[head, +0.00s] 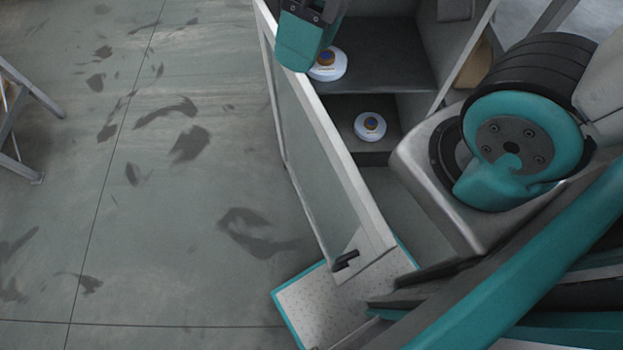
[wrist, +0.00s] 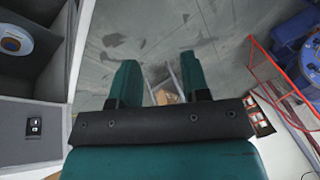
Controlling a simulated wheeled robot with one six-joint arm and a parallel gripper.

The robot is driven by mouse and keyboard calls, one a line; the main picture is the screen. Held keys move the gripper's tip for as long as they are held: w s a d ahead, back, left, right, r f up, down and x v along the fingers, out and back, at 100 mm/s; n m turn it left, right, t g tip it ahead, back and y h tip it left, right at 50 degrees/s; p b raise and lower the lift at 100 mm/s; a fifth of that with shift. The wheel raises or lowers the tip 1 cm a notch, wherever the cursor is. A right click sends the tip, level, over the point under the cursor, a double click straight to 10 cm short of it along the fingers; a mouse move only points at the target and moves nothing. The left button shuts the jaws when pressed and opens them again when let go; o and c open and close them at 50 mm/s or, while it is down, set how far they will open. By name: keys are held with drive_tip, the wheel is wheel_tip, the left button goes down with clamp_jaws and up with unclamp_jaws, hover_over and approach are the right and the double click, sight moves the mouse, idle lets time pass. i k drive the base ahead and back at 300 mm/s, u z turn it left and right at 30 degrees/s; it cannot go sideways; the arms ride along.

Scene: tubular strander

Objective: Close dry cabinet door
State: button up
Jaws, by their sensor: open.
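The dry cabinet (head: 400,190) stands in the upper middle of the head view, its shelved inside exposed. Its door (head: 325,170), a pale frame around a greyish pane, stands open. A black handle (head: 345,260) sits near the door's lower end in the picture. My gripper (head: 297,45) shows at the top, overlapping the door's frame in the picture; I cannot tell whether it touches. In the wrist view my gripper (wrist: 158,78) has two teal fingers apart with nothing between them. The cabinet's inside (wrist: 30,75) shows at the left of that view.
White spools with orange and blue centres (head: 370,126) sit on the cabinet shelves. A metal stand (head: 30,95) is at the far left. The floor (head: 150,200) left of the door is clear apart from dark stains. A red rail frame (wrist: 272,75) and blue equipment (wrist: 290,38) show at right in the wrist view.

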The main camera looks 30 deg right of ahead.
sight(352, 234)
drive_tip(key=u, duration=1.9)
drive_tip(key=k, duration=1.6)
drive_tip(key=u, duration=0.05)
